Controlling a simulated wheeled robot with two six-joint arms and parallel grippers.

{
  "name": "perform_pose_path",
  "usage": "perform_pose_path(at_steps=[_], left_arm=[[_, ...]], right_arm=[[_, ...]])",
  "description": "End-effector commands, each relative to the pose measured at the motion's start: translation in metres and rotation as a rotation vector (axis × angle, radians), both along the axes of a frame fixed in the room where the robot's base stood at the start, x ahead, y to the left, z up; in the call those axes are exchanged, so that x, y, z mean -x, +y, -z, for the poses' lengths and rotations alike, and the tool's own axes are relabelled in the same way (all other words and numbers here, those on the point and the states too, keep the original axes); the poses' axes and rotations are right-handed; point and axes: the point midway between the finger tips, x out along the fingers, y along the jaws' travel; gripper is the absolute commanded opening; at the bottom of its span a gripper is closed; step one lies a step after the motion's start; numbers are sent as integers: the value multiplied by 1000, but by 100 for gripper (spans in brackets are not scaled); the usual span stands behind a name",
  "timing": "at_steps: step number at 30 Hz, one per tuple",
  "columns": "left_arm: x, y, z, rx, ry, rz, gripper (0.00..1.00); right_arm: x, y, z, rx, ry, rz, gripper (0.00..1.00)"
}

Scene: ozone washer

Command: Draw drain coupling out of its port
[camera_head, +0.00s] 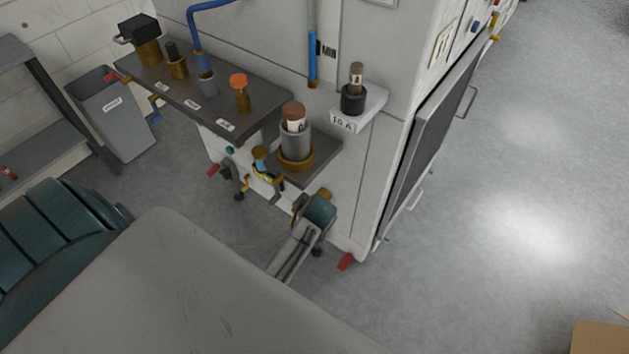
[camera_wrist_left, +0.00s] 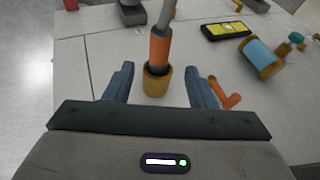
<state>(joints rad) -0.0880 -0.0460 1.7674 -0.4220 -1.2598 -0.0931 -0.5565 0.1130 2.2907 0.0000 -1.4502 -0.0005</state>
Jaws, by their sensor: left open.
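In the left wrist view the drain coupling (camera_wrist_left: 160,46) is an orange sleeve with a grey stem or hose running up out of the picture. Its lower end sits in a brass-coloured ring-shaped port (camera_wrist_left: 156,84) on a pale panel. My left gripper (camera_wrist_left: 161,78) is open. One blue-grey finger stands on each side of the port, with a gap on both sides, and neither finger appears to touch the coupling. In the head view I cannot make out the coupling or the gripper's fingers. My right gripper is in neither view.
An orange lever (camera_wrist_left: 226,95) lies close beside the right finger. A blue cylinder with brass ends (camera_wrist_left: 262,57) and a black device with a yellow screen (camera_wrist_left: 226,30) are farther right. In the head view a dark shelf (camera_head: 205,97) carries several fittings; open floor (camera_head: 520,200) lies right.

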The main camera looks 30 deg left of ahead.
Motion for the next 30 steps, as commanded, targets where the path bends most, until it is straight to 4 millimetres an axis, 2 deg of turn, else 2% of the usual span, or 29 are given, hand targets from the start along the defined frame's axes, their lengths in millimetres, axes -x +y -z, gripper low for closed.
perform_pose_path(at_steps=[3, 9, 14, 23, 30], left_arm=[[-9, 9, 21, -3, 2, 0, 51], [-20, 18, 44, 0, 0, 0, 51], [-24, 21, 52, 1, 0, 0, 51], [-25, 22, 53, 1, -1, 0, 51], [-25, 22, 53, 1, 0, 0, 3]], right_arm=[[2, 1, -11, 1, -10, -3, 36], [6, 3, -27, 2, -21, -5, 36], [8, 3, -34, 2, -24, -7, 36], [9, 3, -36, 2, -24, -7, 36], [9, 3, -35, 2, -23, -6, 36]])
